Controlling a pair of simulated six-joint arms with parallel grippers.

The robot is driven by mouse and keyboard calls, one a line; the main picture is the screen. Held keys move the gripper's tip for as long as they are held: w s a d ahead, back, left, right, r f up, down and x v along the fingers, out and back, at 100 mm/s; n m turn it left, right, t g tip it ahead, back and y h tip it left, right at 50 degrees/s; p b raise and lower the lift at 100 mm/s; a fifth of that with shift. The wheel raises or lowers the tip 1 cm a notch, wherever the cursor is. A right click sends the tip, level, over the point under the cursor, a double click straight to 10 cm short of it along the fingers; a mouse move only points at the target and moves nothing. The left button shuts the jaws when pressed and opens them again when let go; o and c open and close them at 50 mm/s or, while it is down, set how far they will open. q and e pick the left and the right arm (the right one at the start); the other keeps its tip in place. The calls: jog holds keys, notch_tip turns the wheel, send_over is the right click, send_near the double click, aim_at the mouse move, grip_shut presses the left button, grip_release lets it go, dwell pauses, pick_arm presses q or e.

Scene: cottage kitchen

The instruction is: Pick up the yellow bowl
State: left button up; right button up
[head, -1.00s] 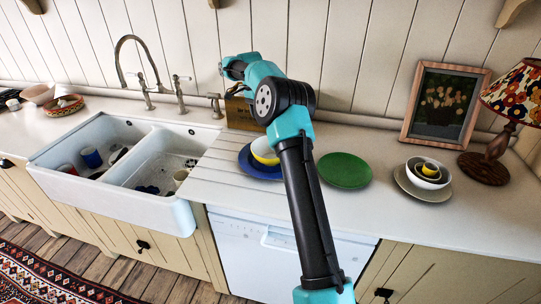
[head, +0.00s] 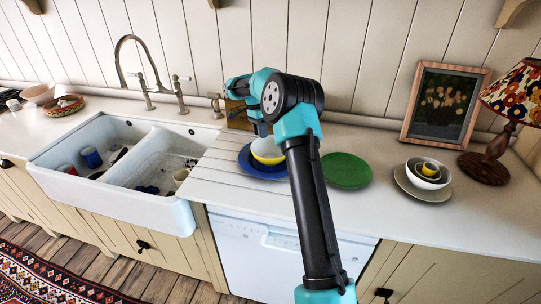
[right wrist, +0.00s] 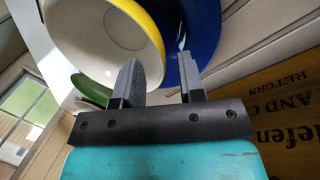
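The yellow bowl (head: 268,149), white inside, sits on a blue plate (head: 250,166) on the counter, partly behind my right arm. In the right wrist view the bowl (right wrist: 148,25) fills the top left and the blue plate (right wrist: 205,30) lies beside it. My right gripper (head: 262,130) is at the bowl's far side in the head view. In the right wrist view the gripper (right wrist: 158,78) is open, with one finger overlapping the bowl's white inside and the other beyond its yellow rim, over the plate. I cannot tell whether either touches. My left gripper is not in view.
A green plate (head: 345,170) lies to the right. Farther right, stacked bowls with a small yellow piece (head: 429,168) stand near a lamp (head: 495,150) and a framed picture (head: 440,103). A brown lettered box (head: 237,112) stands behind. The double sink (head: 165,205) is left.

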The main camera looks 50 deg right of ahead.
aim_at(263, 145)
jog(key=shift+x, duration=1.7)
grip_shut()
